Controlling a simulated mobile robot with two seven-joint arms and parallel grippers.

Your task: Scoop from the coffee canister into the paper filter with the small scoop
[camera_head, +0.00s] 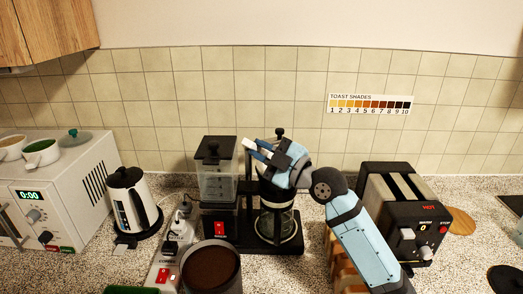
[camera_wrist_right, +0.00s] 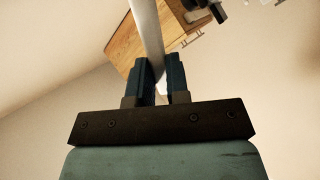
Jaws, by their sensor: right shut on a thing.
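The coffee canister (camera_head: 211,267) stands open at the front, with dark brown grounds inside. My right gripper (camera_head: 256,150) is raised over the coffee maker (camera_head: 222,222), above the glass carafe (camera_head: 277,222). In the right wrist view the two fingers (camera_wrist_right: 160,72) are shut on a pale, narrow handle (camera_wrist_right: 147,28), which looks like the small scoop's. The scoop's bowl cannot be made out, nor whether it holds coffee. The paper filter is not visible; my right gripper and arm cover the top of the brewing side. My left gripper is not in view.
A power strip (camera_head: 165,262) lies left of the canister. A white and black kettle (camera_head: 132,200) and a microwave (camera_head: 65,190) stand farther left. A black toaster (camera_head: 400,215) stands close to the right of my right arm. The tiled wall is behind.

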